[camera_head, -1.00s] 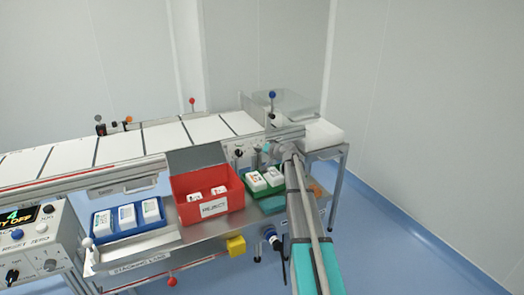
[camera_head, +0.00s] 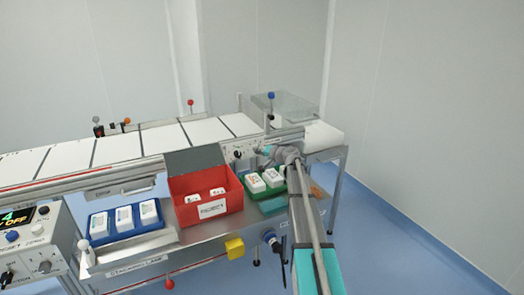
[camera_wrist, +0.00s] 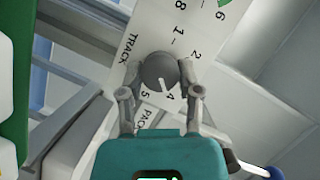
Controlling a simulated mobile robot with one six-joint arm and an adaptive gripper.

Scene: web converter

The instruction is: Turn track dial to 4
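The track dial (camera_wrist: 159,73) is a round grey knob on a white panel, seen close in the wrist view. Its white pointer line points down and slightly right, toward the 4. The word TRACK is printed to its left, and numbers stand around it. My gripper (camera_wrist: 160,78) has one finger on each side of the knob, with the tips near its edges. I cannot tell whether they touch it. In the head view my gripper (camera_head: 262,151) is at the machine's front panel at the right, and the dial is not clear there.
A red reject bin (camera_head: 207,203) and a green tray (camera_head: 268,191) of white packs stand beside my arm. A blue tray (camera_head: 122,233) stands farther left. A clear cover (camera_head: 284,106) rises behind. Part of another label, PACK, shows below the dial.

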